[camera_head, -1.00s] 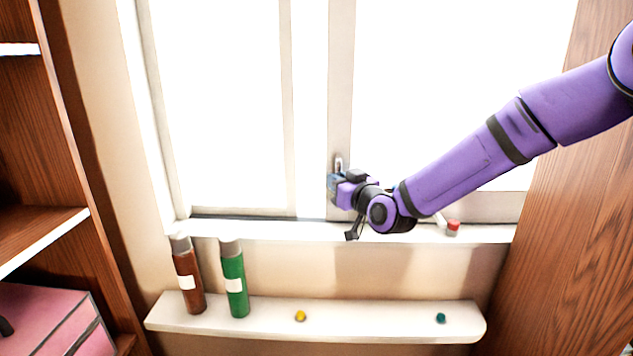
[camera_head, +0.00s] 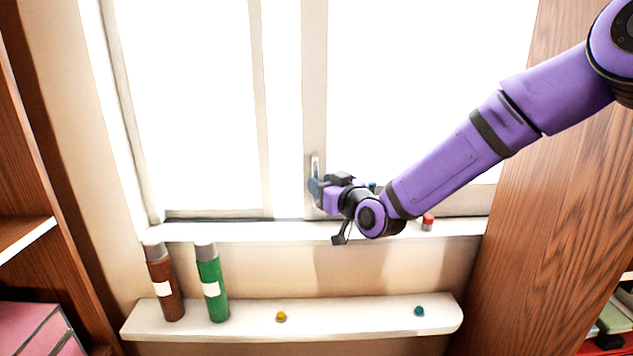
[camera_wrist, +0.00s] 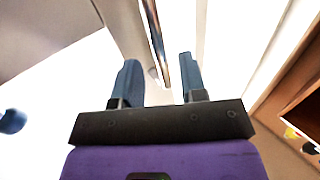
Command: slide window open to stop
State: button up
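The window has two bright panes in pale frames, and its sliding sash (camera_head: 314,120) carries an upright metal handle (camera_head: 315,163) on its left stile. My gripper (camera_head: 316,188) is at the lower part of this handle in the head view. In the wrist view, the two blue fingers of my gripper (camera_wrist: 162,75) stand apart. The shiny handle bar (camera_wrist: 157,45) shows between and beyond them, nearer the right finger. I see no clear contact, and the handle's lower end is partly hidden by the gripper in the head view.
Below the sill (camera_head: 220,231), a white shelf (camera_head: 350,318) holds a brown bottle (camera_head: 165,285), a green bottle (camera_head: 212,285), a yellow knob (camera_head: 281,316) and a teal knob (camera_head: 419,311). A red-topped item (camera_head: 428,222) is on the sill. Wooden cabinets flank the window.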

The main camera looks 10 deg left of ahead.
jog(key=v, duration=0.8)
jog(key=s+d+r+m+g+h, duration=0.1)
jog(key=s+d+r+h, duration=0.25)
jog(key=d, duration=0.45)
jog(key=s+d+r+m+h, duration=0.1)
jog(key=s+d+r+h, duration=0.1)
jog(key=d+h, duration=0.35)
jog(key=s+d+r+m+g+h, duration=0.1)
jog(key=s+d+r+h, duration=0.1)
jog(key=d, duration=0.7)
jog(key=s+d+r+m+g+h, duration=0.1)
jog(key=s+d+m+g, duration=0.1)
jog(key=s+d, duration=0.5)
jog(key=s+d+r+m+g+h, duration=0.1)
jog(key=s+d, duration=0.6)
jog(key=s, duration=0.8)
jog(key=shift+s+d+r+m+g, duration=0.15)
jog(key=shift+s+r+m+g, duration=0.3)
jog(key=shift+m+g, duration=0.9)
jog(key=shift+w+m+t, duration=0.15)
jog(key=shift+m+t, duration=0.2)
